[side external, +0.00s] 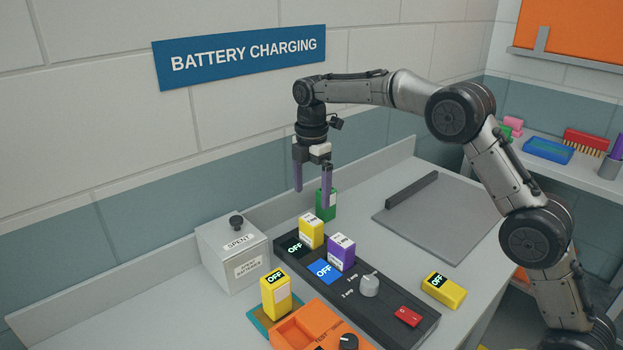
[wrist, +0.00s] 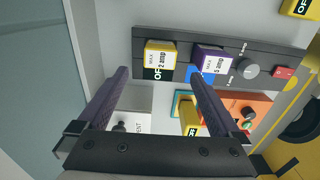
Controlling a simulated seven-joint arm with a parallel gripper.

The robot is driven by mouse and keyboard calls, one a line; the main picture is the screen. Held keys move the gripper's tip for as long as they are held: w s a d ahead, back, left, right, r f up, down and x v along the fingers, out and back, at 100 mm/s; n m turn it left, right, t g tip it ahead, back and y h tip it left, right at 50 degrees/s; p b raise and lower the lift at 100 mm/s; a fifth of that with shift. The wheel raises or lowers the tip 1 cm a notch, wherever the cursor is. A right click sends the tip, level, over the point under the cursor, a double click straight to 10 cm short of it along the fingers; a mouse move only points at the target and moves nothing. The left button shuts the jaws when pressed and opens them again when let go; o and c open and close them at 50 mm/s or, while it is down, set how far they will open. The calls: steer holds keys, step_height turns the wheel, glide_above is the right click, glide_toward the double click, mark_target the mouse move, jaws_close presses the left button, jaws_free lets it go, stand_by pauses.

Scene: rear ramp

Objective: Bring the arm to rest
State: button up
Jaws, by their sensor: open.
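My gripper (side external: 311,190) hangs fingers-down above the bench near the back wall, with its purple fingers spread and nothing between them. In the side view one finger overlaps the green battery (side external: 326,207) standing behind the charger; I cannot tell whether they touch. The wrist view shows both fingers (wrist: 160,75) apart over the charger. The black charger (side external: 405,335) holds an upright yellow battery (side external: 311,231) and an upright purple battery (side external: 341,253). Its displays read OFF, and it has a grey knob (side external: 369,284) and a red switch (side external: 407,316).
A grey spent-battery box (side external: 228,262) with a black-knobbed lid stands left. A yellow battery (side external: 276,295) stands beside the orange tester (side external: 310,322). Another yellow battery (side external: 443,290) lies right of the charger. A grey plate (side external: 435,222) with a dark bar lies behind it, mostly bare.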

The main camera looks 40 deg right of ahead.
steer(key=s+r+t, duration=0.2)
steer(key=s+r, duration=0.3)
steer(key=r, duration=0.9)
steer(key=s+d+r+m+t, duration=0.1)
steer(key=s+r+m, duration=0.15)
steer(key=s, duration=0.35)
steer(key=s+d+r+m+t, duration=0.1)
steer(key=s+r, duration=0.2)
steer(key=s, duration=0.4)
steer(key=s+f+m+t, duration=0.1)
steer(key=s+f+m, duration=0.15)
steer(key=s, duration=0.45)
steer(key=s+f+m, duration=0.2)
steer(key=s+m, duration=0.1)
steer(key=s, duration=0.3)
steer(key=s+f+m, duration=0.6)
steer(key=f+m, duration=0.3)
steer(key=f, duration=0.1)
steer(key=shift+s+d+t, duration=0.2)
steer(key=shift+s+t, duration=0.1)
